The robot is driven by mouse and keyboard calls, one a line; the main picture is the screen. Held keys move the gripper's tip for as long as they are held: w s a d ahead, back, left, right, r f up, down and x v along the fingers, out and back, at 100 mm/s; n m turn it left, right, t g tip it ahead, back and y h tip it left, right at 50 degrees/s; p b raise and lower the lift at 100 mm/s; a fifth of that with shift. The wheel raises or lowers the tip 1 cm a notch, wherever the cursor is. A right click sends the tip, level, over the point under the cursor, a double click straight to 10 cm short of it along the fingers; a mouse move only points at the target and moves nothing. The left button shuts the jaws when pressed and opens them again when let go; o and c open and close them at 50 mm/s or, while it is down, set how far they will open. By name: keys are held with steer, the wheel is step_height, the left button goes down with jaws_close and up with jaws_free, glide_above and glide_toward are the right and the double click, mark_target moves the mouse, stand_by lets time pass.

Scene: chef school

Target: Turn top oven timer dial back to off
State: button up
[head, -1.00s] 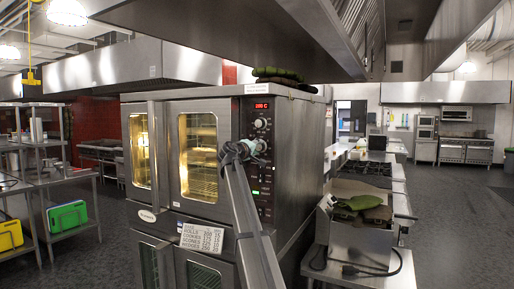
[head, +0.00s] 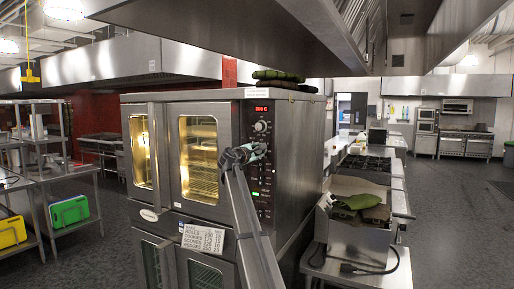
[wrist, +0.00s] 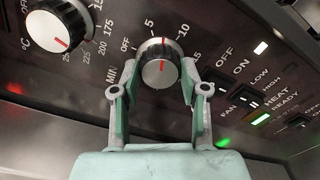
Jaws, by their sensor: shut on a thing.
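The top oven (head: 198,205) has its control panel on the right of its front. In the wrist view the timer dial (wrist: 160,72) is a round black knob with a silver face and red marks. Its upper red mark points between 5 and 10, to the right of OFF. My gripper (wrist: 160,78) has one finger on each side of the dial and is shut on it. In the head view my gripper (head: 258,151) is at the panel, below the temperature dial (head: 261,126), and covers the timer dial.
The temperature dial also shows in the wrist view (wrist: 57,31), close on the left. Switches (wrist: 247,93) with lit lamps are close on the right. A white list card (head: 203,238) hangs below the oven doors. Green mitts (head: 277,74) lie on top.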

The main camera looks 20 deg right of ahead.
steer(key=shift+r+n+p, duration=0.15)
steer(key=shift+n+p, duration=6.05)
steer(key=shift+n, duration=1.1)
steer(key=o, duration=1.1)
steer(key=shift+d, duration=0.1)
steer(key=shift+o, duration=0.2)
steer(key=v, duration=1.2)
